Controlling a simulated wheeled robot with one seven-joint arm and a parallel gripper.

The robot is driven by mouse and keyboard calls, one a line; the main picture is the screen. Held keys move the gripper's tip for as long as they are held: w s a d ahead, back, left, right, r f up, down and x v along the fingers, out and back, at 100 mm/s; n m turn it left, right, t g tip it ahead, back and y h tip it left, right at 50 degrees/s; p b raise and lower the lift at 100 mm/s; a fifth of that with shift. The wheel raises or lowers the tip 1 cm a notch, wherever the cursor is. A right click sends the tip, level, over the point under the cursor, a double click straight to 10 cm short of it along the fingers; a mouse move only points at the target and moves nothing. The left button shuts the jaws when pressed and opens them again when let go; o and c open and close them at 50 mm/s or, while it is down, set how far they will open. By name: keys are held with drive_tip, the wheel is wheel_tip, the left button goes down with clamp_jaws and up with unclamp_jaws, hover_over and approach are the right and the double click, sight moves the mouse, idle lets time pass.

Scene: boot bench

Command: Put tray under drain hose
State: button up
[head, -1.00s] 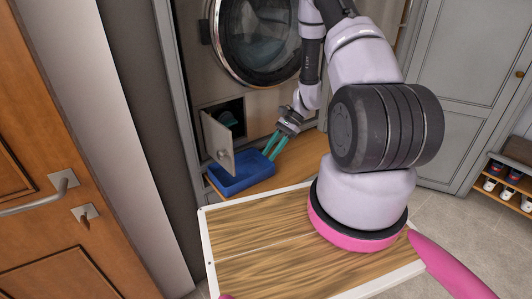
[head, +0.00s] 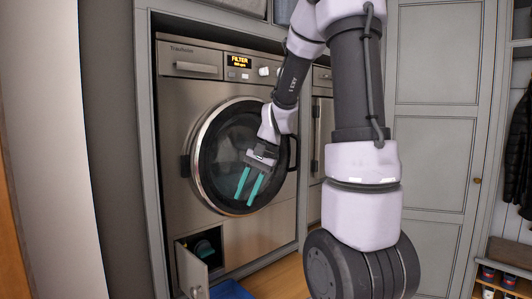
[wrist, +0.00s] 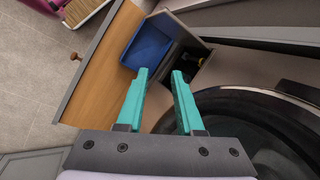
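The blue tray (head: 230,290) is only partly in the head view, at the bottom edge. In the wrist view, the whole blue tray (wrist: 148,46) lies on the wooden bench surface, beside the open filter hatch of the washing machine. The drain hose (head: 203,248) shows as a dark, teal-tinted shape inside the hatch opening; its end is hard to make out. In the wrist view a small part with a yellowish tip shows in the opening (wrist: 193,60). My gripper (head: 244,201) is open and empty in front of the round door, above the hatch and tray.
The washing machine (head: 185,92) shows "FILTER" on its display. Its small hatch door (head: 190,270) stands open to the left. The round door (head: 235,155) is shut behind my gripper. A shoe rack (head: 500,278) stands at the right.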

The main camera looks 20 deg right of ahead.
drive_tip(key=s+r+n+t+h, duration=0.2)
drive_tip(key=s+r+t, duration=0.4)
drive_tip(key=s+r, duration=0.8)
drive_tip(key=shift+n, duration=0.9)
